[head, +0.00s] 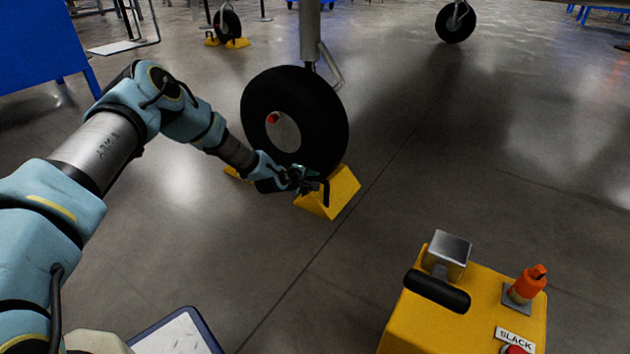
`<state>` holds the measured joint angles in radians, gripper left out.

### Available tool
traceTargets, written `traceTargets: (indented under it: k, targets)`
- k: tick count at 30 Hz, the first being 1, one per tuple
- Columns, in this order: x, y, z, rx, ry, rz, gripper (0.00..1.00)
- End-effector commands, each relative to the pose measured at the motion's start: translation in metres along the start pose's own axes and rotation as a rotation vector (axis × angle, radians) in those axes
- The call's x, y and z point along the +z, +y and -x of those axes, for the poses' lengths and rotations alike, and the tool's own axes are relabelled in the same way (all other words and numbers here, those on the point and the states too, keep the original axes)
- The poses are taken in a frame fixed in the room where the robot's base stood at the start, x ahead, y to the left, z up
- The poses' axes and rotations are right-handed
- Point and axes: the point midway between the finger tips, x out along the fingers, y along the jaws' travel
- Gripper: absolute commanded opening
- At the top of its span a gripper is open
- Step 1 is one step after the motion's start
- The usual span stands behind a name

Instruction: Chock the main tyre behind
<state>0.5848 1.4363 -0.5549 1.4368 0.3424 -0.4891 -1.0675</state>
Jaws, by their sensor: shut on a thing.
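The main tyre (295,120) is a large black wheel on a grey strut, with a pale hub and a red cap. A yellow chock (338,196) sits on the floor at the tyre's lower right side, touching it or very close; I cannot tell which. My gripper (312,183) is at this chock and shut on it, partly covering the chock's near face and upper edge. A second yellow chock (233,174) shows at the tyre's lower left, mostly hidden behind my arm and the tyre.
A yellow box (410,322) with a black handle, an orange part and a "SLACK" label stands front right. A blue-edged tray (180,338) is at bottom left. Another wheel (230,22) with yellow chocks and a further wheel (455,22) stand behind. The floor right of the tyre is clear.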

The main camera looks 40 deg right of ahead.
Motion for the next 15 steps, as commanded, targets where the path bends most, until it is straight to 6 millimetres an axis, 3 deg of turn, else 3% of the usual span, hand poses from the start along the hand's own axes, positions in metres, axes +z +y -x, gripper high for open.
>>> traceTargets:
  k: [8, 9, 15]
  targets:
    - [-0.0038, 0.0025, 0.0002, 0.007, 0.002, -0.001, 0.00]
    - [-0.0037, 0.0025, 0.0002, 0.007, 0.002, -0.001, 0.27]
    - [-0.0033, 0.0018, 0.0001, 0.005, 0.002, -0.001, 0.49]
